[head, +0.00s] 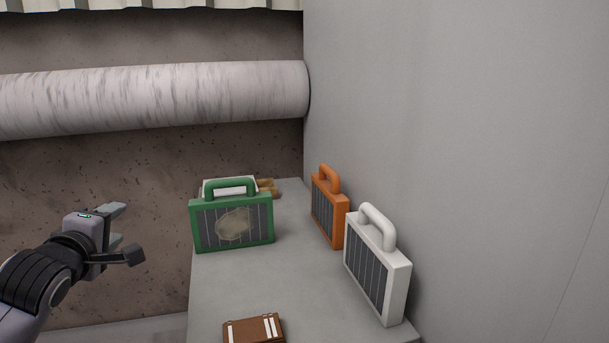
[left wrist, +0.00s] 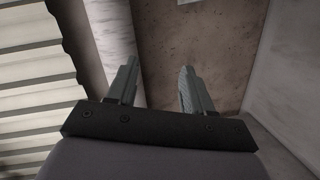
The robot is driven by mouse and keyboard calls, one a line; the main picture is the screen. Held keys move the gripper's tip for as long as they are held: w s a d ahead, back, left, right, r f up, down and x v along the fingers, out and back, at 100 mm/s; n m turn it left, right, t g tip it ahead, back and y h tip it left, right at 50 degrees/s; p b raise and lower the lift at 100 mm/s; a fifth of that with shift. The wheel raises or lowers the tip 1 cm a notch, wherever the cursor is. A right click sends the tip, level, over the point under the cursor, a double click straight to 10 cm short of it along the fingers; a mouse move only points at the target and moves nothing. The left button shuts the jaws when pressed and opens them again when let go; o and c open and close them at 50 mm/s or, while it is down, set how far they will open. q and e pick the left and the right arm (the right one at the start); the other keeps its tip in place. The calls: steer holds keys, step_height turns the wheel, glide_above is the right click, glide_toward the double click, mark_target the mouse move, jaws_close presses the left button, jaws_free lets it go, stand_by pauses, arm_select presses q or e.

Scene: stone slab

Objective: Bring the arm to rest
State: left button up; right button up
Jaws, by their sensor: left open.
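My left gripper (head: 118,228) is at the left in the head view, to the left of the stone slab (head: 225,285) and apart from everything on it. Its two fingers are spread with nothing between them. In the left wrist view the left gripper (left wrist: 157,75) also shows its fingers apart and empty, with wall behind them. My right gripper is not in either view.
On the slab stand a green case (head: 232,222) with a pale patch, an orange case (head: 328,208) and a white case (head: 376,268). A small brown case (head: 254,329) lies near the front. A thick pipe (head: 150,98) runs along the back wall.

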arm_select(q)
steer(key=s+d+f+m+g+h, duration=0.1)
steer(key=s+f+m, duration=0.5)
steer(key=f, duration=0.4)
steer(key=s+f+m+g+h, duration=0.1)
steer(key=s+f+m+g, duration=0.1)
steer(key=s+f+m, duration=0.6)
steer(key=s+d+f+m+g+h, duration=0.1)
steer(key=s+f+m, duration=0.25)
steer(key=f, duration=0.95)
steer(key=s+d+f+m+g+h, duration=0.1)
steer(key=s+d+f+m+g, duration=0.1)
steer(key=s+f+m, duration=0.7)
steer(key=s+d+r+n, duration=0.1)
steer(key=d+r+n, duration=0.1)
steer(key=d+n, duration=0.6)
step_height(320, 180, up, 6)
steer(key=d+p, duration=0.1)
steer(key=p, duration=0.6)
steer(key=shift+s+d+r+m+t, duration=0.15)
steer(key=shift+s+r+m+t, duration=0.05)
steer(key=shift+s+m+t, duration=0.15)
